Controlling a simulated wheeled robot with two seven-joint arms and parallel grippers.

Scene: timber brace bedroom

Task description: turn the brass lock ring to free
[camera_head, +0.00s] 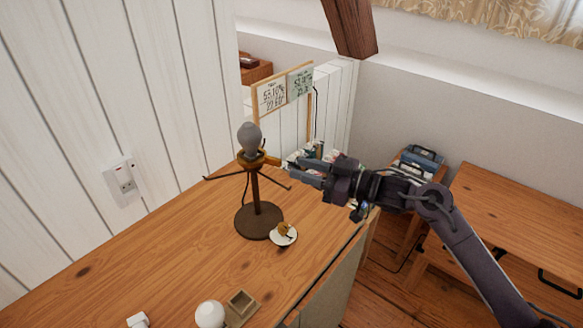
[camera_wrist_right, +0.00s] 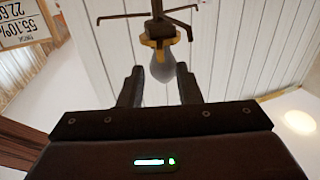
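A dark lamp stand (camera_head: 256,200) is upright on the wooden desk, with thin arms sticking out sideways. A grey bulb (camera_head: 250,137) sits on top. The brass lock ring (camera_head: 252,158) is around the neck just under the bulb, with a tab towards the right. My right gripper (camera_head: 293,172) is to the right of the ring, apart from it. In the right wrist view its two fingers (camera_wrist_right: 160,90) are spread and empty. The bulb (camera_wrist_right: 163,68) and brass ring (camera_wrist_right: 158,40) show upside down beyond them. My left gripper is not in view.
A white saucer (camera_head: 291,239) with a small brass piece lies beside the lamp base. A white globe (camera_head: 210,314) and a small wooden box (camera_head: 240,304) stand at the desk's front. A framed sign (camera_head: 284,91) stands behind.

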